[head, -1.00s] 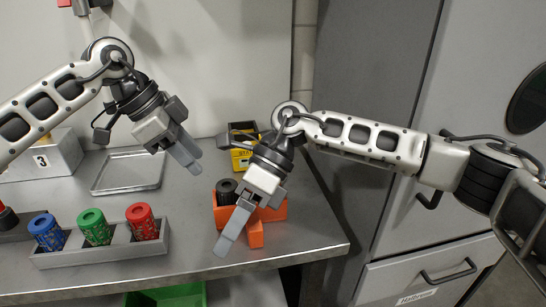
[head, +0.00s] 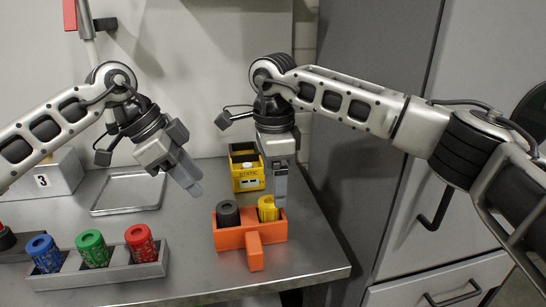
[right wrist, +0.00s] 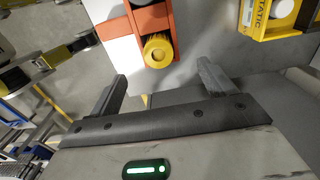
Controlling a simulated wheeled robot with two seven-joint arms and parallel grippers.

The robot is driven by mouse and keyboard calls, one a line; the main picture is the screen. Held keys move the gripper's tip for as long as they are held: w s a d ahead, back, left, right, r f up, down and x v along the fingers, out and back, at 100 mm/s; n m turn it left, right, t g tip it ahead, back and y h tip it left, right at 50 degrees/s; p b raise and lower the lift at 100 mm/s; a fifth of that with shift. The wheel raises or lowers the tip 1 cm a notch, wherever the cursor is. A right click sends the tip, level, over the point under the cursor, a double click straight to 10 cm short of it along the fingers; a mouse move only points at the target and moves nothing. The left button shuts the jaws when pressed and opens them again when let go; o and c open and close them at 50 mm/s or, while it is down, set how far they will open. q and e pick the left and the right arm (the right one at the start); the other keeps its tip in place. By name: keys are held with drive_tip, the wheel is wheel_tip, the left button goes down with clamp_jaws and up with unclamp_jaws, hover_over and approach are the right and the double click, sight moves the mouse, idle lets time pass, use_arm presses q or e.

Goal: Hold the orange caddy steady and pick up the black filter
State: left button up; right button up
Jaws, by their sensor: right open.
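The orange caddy (head: 232,240) stands on the grey bench, its handle towards the front. The black filter (head: 228,213) sits upright in its left compartment, and a yellow cylinder (head: 267,208) sits in the right one. My right gripper (head: 280,188) is open and empty, pointing down by the yellow cylinder. In the right wrist view the caddy (right wrist: 150,20) and yellow cylinder (right wrist: 157,50) lie beyond the open fingers (right wrist: 165,83); the black filter is not seen there. My left gripper (head: 192,180) hangs left of the caddy, apart from it; its finger gap is hidden.
A yellow STATIC box (head: 247,180) stands behind the caddy. A grey rack (head: 105,275) with blue, green and red cylinders is at the front left. An empty metal tray (head: 127,192) lies behind the rack. The bench's right edge is close, with grey cabinets (head: 450,220) beyond.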

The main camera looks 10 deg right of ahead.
sight(273, 219)
wheel_tip(273, 219, down, 10)
drive_tip(key=shift+f, duration=0.2)
